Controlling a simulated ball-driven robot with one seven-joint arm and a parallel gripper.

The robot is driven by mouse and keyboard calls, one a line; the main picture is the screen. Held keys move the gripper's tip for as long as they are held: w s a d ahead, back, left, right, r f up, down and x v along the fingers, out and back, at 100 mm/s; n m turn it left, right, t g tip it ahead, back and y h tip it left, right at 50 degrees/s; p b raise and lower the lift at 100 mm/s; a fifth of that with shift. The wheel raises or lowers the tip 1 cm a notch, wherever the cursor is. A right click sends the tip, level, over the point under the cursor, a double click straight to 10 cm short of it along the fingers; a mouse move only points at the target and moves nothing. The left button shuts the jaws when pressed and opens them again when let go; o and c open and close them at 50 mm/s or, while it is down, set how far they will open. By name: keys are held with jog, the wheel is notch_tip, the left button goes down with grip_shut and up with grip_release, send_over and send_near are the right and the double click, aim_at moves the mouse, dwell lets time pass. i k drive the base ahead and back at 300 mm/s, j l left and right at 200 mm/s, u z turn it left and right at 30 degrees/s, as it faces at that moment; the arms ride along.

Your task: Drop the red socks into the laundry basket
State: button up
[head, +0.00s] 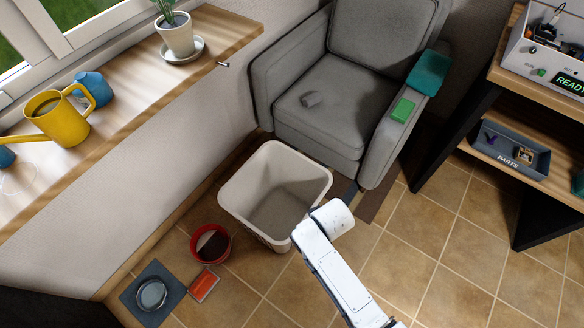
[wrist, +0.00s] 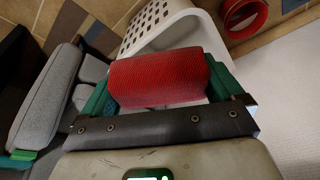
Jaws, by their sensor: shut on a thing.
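The red socks (wrist: 158,86), a rolled ribbed bundle, sit between the green fingers of my gripper (wrist: 160,70) in the wrist view. My gripper is shut on them. The laundry basket (head: 236,203) is white, open-topped and stands on the tiled floor in the head view. Its inside looks empty where visible. My white arm reaches to the basket's right front rim there, and it hides the gripper and socks. In the wrist view the perforated basket (wrist: 160,22) shows just beyond the socks. I cannot tell whether the socks are over its opening.
A grey armchair (head: 310,105) stands behind the basket. A wooden sill (head: 130,90) runs along the wall. A shelf (head: 500,155) stands right. Floor at lower right is clear.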

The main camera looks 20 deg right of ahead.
aim_at(282, 217)
jog(key=i+j+z, duration=0.1)
jog(key=j, duration=0.25)
jog(key=i+j+z, duration=0.15)
jog(key=i+j, duration=0.15)
jog(key=i+j+z, duration=0.1)
jog(key=j, duration=0.35)
jog(key=i+j+z, duration=0.15)
jog(key=j, duration=0.25)
jog(key=i+j+z, duration=0.1)
jog(key=i+j, duration=0.15)
jog(key=j, duration=0.2)
jog(key=i+j+z, duration=0.15)
jog(key=j, duration=0.25)
jog(key=i+j+z, duration=0.1)
jog(key=j, duration=0.35)
